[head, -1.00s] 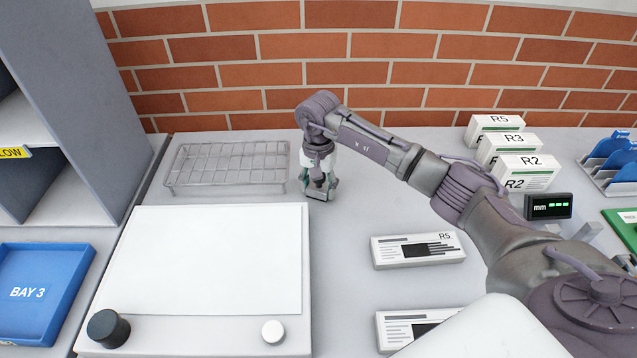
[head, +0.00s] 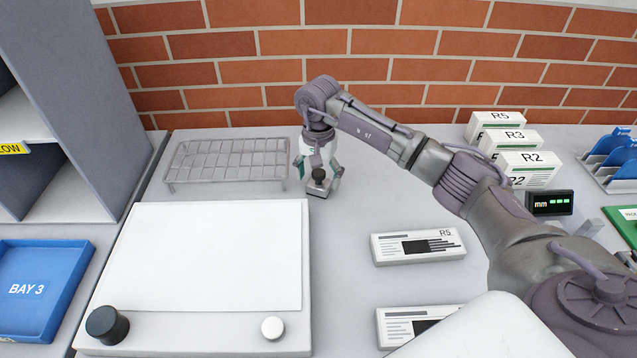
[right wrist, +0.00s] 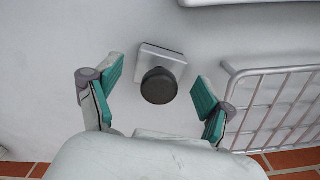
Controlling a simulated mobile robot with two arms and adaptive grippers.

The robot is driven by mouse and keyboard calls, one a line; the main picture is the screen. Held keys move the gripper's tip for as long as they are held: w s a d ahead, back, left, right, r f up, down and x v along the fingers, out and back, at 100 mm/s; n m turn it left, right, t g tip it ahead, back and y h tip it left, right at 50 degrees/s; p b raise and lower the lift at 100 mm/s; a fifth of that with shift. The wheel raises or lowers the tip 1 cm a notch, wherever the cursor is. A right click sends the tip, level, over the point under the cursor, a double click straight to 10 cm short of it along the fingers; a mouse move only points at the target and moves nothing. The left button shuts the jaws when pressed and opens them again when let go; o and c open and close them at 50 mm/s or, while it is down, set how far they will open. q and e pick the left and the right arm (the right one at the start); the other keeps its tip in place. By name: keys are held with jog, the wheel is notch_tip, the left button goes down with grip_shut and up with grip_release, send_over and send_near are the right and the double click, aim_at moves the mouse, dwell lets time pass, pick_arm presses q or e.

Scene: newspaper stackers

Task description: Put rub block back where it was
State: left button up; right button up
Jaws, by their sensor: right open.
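The rub block, a small grey block with a round dark knob (head: 319,187), stands upright on the grey worktop to the right of the wire rack. It also shows in the right wrist view as a light square base with a black knob (right wrist: 160,85). My right gripper (head: 320,172) is just above and around it, fingers spread apart on both sides of the knob. In the right wrist view the teal finger pads (right wrist: 158,88) are clear of the block, with gaps on both sides. My left gripper is not in view.
A wire rack (head: 228,163) stands just left of the block. A white board with knobs (head: 215,255) lies in front. A brick wall closes the back.

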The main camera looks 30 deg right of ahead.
aim_at(318, 173)
pick_arm(q)
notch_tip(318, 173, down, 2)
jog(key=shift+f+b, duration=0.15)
jog(key=shift+b, duration=0.75)
pick_arm(e)
notch_tip(318, 173, up, 10)
jog(key=shift+f, duration=0.1)
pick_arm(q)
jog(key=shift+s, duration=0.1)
